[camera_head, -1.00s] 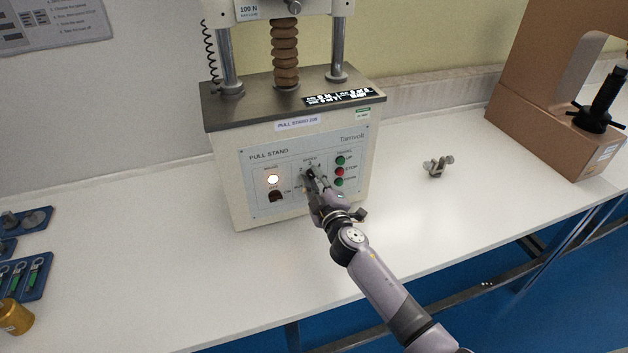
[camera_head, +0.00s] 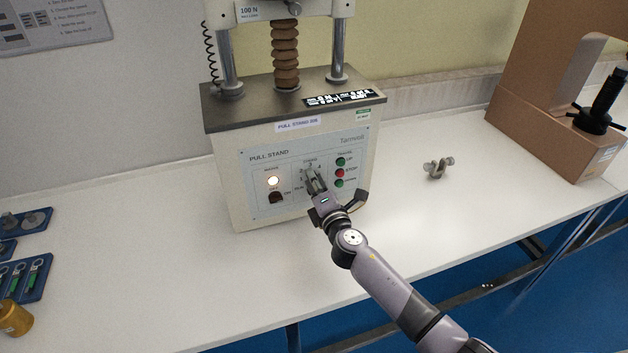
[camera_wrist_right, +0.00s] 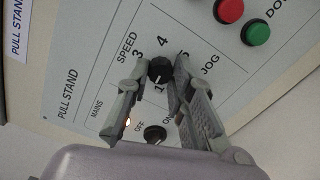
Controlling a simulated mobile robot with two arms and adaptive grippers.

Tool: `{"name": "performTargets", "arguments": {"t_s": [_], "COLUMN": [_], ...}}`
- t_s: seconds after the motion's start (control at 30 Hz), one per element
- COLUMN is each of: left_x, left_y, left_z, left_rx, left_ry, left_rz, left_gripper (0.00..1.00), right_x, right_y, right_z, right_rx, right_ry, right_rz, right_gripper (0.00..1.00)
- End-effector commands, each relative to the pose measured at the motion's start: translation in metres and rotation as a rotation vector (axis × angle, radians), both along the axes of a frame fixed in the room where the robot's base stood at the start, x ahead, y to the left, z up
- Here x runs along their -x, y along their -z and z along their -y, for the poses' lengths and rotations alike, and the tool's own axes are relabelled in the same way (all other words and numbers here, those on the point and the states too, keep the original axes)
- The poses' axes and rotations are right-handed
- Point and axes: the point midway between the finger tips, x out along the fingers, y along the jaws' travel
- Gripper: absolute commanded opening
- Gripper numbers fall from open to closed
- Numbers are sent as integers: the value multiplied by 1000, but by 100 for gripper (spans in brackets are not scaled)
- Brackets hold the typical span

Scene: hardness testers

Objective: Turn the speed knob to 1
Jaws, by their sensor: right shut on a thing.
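The pull stand (camera_head: 230,170) stands on the white bench, its front panel facing me. The knob's pointer mark cannot be read clearly. My left gripper is not in view.
The mains knob (camera_wrist_right: 155,134) is close below the speed knob. Green and red travel buttons (camera_head: 340,172) are just right of my gripper. A small metal clamp (camera_head: 436,168) lies on the bench, and a brown tester (camera_head: 530,110) stands at right.

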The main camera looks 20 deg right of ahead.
Motion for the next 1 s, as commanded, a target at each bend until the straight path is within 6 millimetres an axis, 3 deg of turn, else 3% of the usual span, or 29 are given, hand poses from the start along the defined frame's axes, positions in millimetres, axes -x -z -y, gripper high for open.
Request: {"name": "performTargets", "arguments": {"t_s": [0.5, 1.0], "left_x": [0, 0], "left_y": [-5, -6], "left_z": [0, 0], "left_rx": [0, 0], "left_ry": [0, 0], "left_rz": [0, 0], "left_gripper": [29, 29], "right_x": [1, 1], "right_y": [2, 3], "right_z": [0, 0], "right_rx": [346, 413], "right_ry": [-2, -3], "right_rz": [8, 10], "right_gripper": [0, 0]}}
